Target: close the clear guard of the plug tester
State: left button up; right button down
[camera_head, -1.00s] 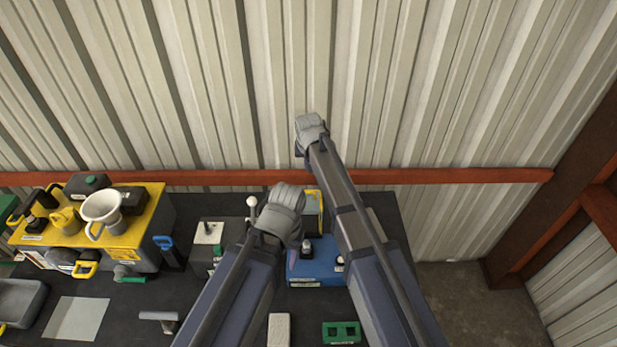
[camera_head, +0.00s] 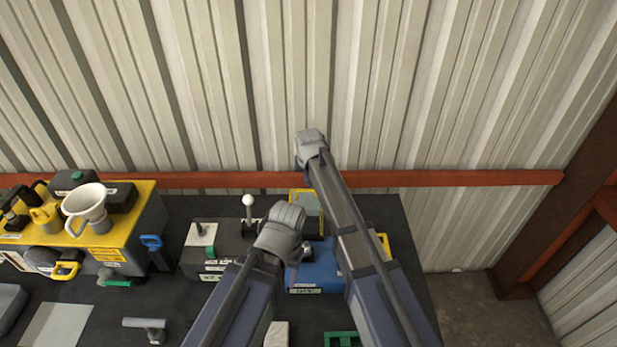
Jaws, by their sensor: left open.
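The plug tester (camera_head: 318,277) appears to be the blue box on the dark bench, partly covered by my arms. A yellow-framed clear panel, which looks like its guard (camera_head: 313,208), stands raised at the box's back. My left gripper (camera_head: 281,232) is over the box's left side, just in front of and left of the panel; it is open, with its fingers mostly hidden under the grey wrist. I cannot tell whether it touches anything. My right gripper (camera_head: 310,147) is higher and farther, in front of the wall; its fingers are hidden.
Left of the tester is a grey box with a lever and white ball knob (camera_head: 249,200). A yellow-topped unit (camera_head: 132,222) with a white funnel (camera_head: 87,205) stands farther left. A red rail (camera_head: 450,178) crosses the ribbed wall behind. A green block (camera_head: 342,339) lies in front.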

aim_at(309, 190)
jog(key=shift+s+r, duration=0.15)
jog(key=shift+s, duration=1)
pick_arm(q)
jog(key=shift+r, duration=0.1)
pick_arm(e)
jog(key=shift+w, duration=0.1)
pick_arm(q)
jog(key=shift+s, duration=0.15)
jog(key=shift+s, duration=0.45)
pick_arm(e)
jog(key=shift+s+r+t, duration=0.1)
jog(key=shift+s+t, duration=0.3)
jog(key=shift+s, duration=0.1)
pick_arm(q)
jog(key=shift+s, duration=0.15)
pick_arm(e)
jog(key=shift+s, duration=0.15)
